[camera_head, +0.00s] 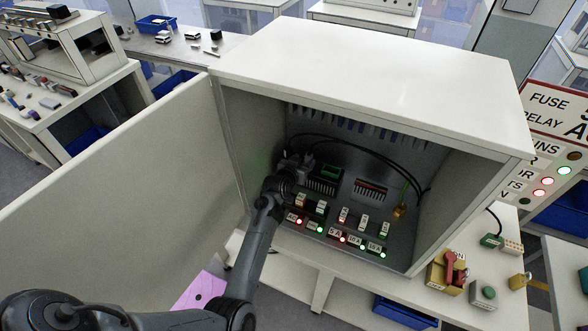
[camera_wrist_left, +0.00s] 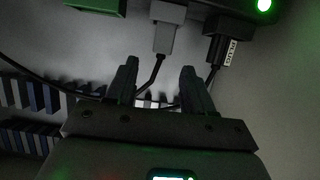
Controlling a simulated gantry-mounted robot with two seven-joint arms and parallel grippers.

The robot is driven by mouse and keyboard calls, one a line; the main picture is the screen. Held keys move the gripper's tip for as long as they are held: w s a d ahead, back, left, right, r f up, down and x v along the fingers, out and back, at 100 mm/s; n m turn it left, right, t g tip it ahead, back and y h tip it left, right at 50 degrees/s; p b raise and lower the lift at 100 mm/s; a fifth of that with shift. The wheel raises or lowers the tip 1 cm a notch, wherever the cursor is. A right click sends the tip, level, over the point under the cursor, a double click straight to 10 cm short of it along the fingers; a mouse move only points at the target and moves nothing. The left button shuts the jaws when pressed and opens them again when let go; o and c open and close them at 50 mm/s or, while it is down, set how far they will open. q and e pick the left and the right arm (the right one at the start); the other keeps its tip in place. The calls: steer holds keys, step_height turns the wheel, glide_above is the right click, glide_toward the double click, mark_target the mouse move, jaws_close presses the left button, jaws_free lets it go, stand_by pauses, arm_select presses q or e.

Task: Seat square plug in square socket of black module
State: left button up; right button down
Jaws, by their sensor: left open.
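In the left wrist view, a dark module (camera_wrist_left: 215,8) with a lit green lamp crosses the top edge. A grey, boxy plug (camera_wrist_left: 167,28) with a cable meets its edge; whether it is fully seated I cannot tell. A black plug (camera_wrist_left: 228,45) with a white label sits to its right. My left gripper (camera_wrist_left: 160,78) is open, its two fingers apart and below the grey plug, with a cable between them. In the head view my left gripper (camera_head: 292,164) is inside the cabinet at the back left, where the module and plugs are dark and unclear.
The white cabinet (camera_head: 370,70) has its door (camera_head: 120,185) swung open to the left. A table with a red-handled switch (camera_head: 449,268) is at right.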

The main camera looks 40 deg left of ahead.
arm_select(q)
steer(key=s+d+m+g+h, duration=0.1)
steer(key=s+d+m+g, duration=0.1)
steer(key=s+d, duration=0.5)
steer(key=s+d+m+g+h, duration=0.1)
steer(key=s+d+g, duration=0.3)
steer(key=s, duration=1.5)
steer(key=s+d+f+m+g+h, duration=0.1)
steer(key=s+d+m+g+h, duration=0.1)
steer(key=s+d, duration=0.9)
steer(key=shift+s+d+m+g, duration=0.35)
steer(key=shift+s+g, duration=0.45)
steer(key=shift+s, duration=0.35)
steer(key=shift+p, duration=0.3)
